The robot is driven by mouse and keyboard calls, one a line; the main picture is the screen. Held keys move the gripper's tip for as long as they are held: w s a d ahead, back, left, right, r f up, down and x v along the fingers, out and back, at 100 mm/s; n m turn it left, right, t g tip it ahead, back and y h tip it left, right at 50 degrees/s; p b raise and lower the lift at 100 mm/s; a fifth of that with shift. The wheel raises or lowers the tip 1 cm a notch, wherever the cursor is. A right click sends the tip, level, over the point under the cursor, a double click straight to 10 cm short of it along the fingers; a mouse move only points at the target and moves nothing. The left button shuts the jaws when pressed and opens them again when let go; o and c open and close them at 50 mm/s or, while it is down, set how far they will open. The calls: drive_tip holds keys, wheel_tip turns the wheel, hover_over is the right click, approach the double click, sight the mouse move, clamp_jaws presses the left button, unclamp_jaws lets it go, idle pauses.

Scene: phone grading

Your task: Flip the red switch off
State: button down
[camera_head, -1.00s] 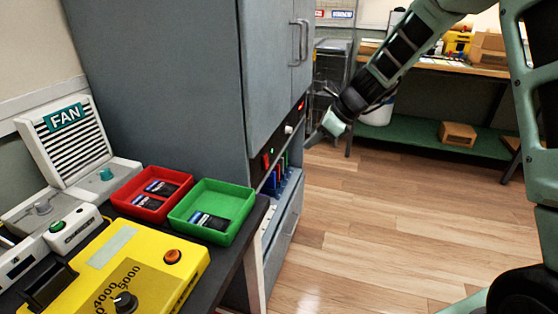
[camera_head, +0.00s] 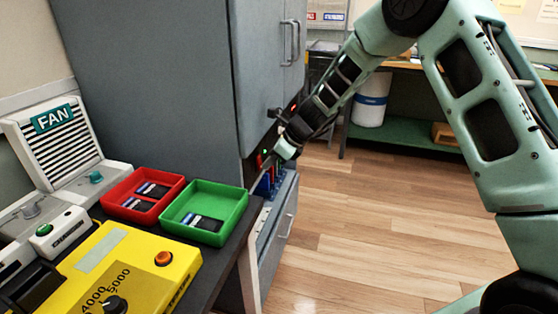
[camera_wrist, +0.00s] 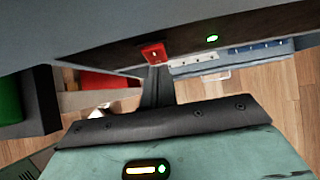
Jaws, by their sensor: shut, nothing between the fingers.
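The red switch (camera_wrist: 153,53) is on the dark strip of the grey cabinet, at the top middle of the wrist view. In the head view it is a small red spot (camera_head: 259,160) on the cabinet's front edge. My gripper (camera_wrist: 157,72) is shut and empty. Its dark fingertips are just below the switch in the wrist view and appear very close to it; I cannot tell whether they touch. In the head view my gripper (camera_head: 267,164) is at the cabinet front and partly covers the panel around the switch.
A lit green indicator (camera_wrist: 212,38) is right of the switch. Blue items stand in the cabinet bay (camera_head: 264,185) below the strip. A red tray (camera_head: 122,210) and a green tray (camera_head: 237,213) with dark phones sit on the table at left. The floor (camera_head: 350,220) at right is clear.

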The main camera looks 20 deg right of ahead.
drive_tip(key=shift+f, duration=0.1)
idle(0.3)
drive_tip(key=b, duration=0.3)
drive_tip(key=shift+w+a+f, duration=0.15)
drive_tip(key=shift+f, duration=0.25)
drive_tip(key=shift+r+p, duration=0.45)
drive_tip(key=shift+p, duration=0.15)
drive_tip(key=shift+r, duration=0.1)
drive_tip(key=shift+r+p, duration=0.75)
drive_tip(key=shift+p, duration=0.1)
